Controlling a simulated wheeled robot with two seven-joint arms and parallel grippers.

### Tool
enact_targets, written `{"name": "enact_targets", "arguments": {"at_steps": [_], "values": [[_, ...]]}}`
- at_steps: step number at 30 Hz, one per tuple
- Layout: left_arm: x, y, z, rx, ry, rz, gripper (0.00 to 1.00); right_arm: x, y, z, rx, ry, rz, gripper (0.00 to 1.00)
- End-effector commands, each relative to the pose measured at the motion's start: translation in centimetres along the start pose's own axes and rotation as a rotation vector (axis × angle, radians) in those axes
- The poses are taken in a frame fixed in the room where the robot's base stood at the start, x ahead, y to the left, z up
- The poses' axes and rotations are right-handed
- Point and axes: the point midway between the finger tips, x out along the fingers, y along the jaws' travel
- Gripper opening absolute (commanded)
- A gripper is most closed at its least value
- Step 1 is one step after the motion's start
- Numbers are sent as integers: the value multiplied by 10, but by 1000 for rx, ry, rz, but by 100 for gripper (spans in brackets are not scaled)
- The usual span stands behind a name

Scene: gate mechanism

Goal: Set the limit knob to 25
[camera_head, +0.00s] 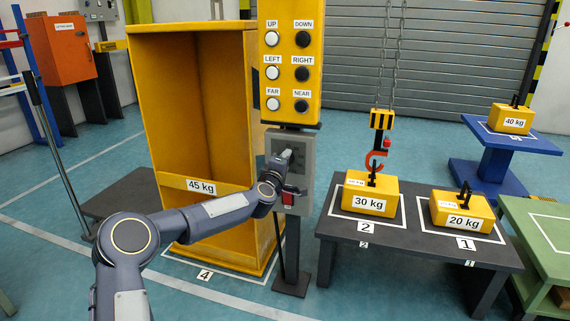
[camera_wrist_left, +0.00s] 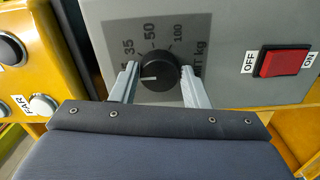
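The limit knob (camera_wrist_left: 163,72) is round and black with a white pointer line, on a grey box. In the left wrist view the pointer points left, toward a label ending in 5 that the left finger partly hides. In the head view my left arm reaches the grey limit box (camera_head: 302,150) and hides the knob. My right gripper is out of view.
A red OFF/ON switch (camera_wrist_left: 285,63) is right of the knob. A yellow button panel (camera_head: 289,85) stands above the box. A red hook (camera_head: 376,160) hangs over a dark table with the 30 kg (camera_head: 370,204) and 20 kg (camera_head: 463,222) weights.

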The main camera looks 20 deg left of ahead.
Motion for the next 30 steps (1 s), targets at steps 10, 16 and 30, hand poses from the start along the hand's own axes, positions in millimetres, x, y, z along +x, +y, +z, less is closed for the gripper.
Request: {"name": "enact_targets", "arguments": {"at_steps": [10,16,30], "values": [[0,0,0,3,0,1,60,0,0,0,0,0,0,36],[-10,1,-1,3,0,0,60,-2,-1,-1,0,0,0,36],[-74,0,0,3,0,0,60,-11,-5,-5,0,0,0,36]]}}
